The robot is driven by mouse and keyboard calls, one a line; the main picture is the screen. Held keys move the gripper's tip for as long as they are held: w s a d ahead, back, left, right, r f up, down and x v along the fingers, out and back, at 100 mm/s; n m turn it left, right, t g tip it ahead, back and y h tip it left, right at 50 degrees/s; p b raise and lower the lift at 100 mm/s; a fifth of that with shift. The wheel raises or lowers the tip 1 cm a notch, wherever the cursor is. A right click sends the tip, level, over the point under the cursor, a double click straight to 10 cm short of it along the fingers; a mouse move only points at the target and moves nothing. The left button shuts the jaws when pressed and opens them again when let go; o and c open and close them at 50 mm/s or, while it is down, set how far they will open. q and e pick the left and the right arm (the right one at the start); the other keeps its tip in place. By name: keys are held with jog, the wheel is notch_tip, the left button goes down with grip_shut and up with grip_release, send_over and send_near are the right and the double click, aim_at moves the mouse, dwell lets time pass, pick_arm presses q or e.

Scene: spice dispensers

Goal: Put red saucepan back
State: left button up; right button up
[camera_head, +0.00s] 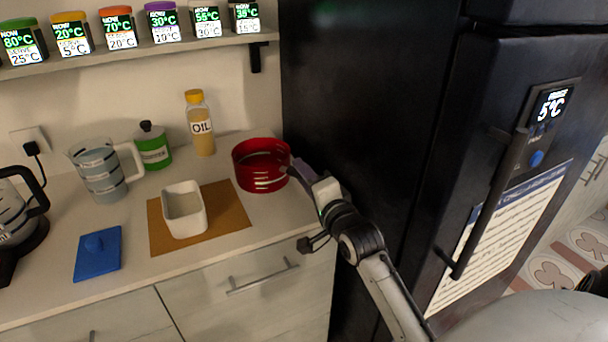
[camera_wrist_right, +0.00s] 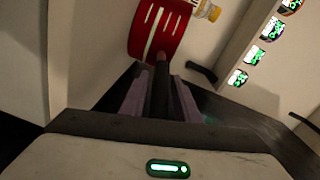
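The red saucepan (camera_head: 262,165) sits upright at the right end of the counter, beside the black fridge; I cannot tell whether its base touches the counter. In the wrist view its red slotted side (camera_wrist_right: 160,30) is ahead, with its dark handle (camera_wrist_right: 161,88) running back toward me. My right gripper (camera_head: 297,172) is at the handle on the pan's right side. Its purple fingers, also in the wrist view (camera_wrist_right: 161,98), lie close against both sides of the handle and look shut on it. My left gripper is not in view.
A white container (camera_head: 184,212) stands on a brown mat (camera_head: 228,212). The spice shelf (camera_head: 150,50) is above; the fridge (camera_head: 370,110) blocks the right.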

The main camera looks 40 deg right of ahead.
jog(key=shift+o, duration=0.7)
jog(key=shift+r, duration=0.15)
jog(key=f+v, duration=0.1)
jog(key=v, duration=1)
jog(key=s+a+f+n+g+y, duration=0.25)
jog(key=a+f+n, duration=0.35)
jog(key=f, duration=0.3)
jog(key=s+a+f+n+g+y, duration=0.25)
jog(key=a+f+n, duration=0.3)
jog(key=f, duration=0.35)
jog(key=s+a+f+n+g+y, duration=0.2)
jog(key=s+a+f+n, duration=0.6)
jog(key=s+f, duration=0.4)
jog(key=shift+a+f+n+g, duration=0.35)
jog(key=shift+a+g, duration=0.35)
jog(key=shift+a, duration=0.15)
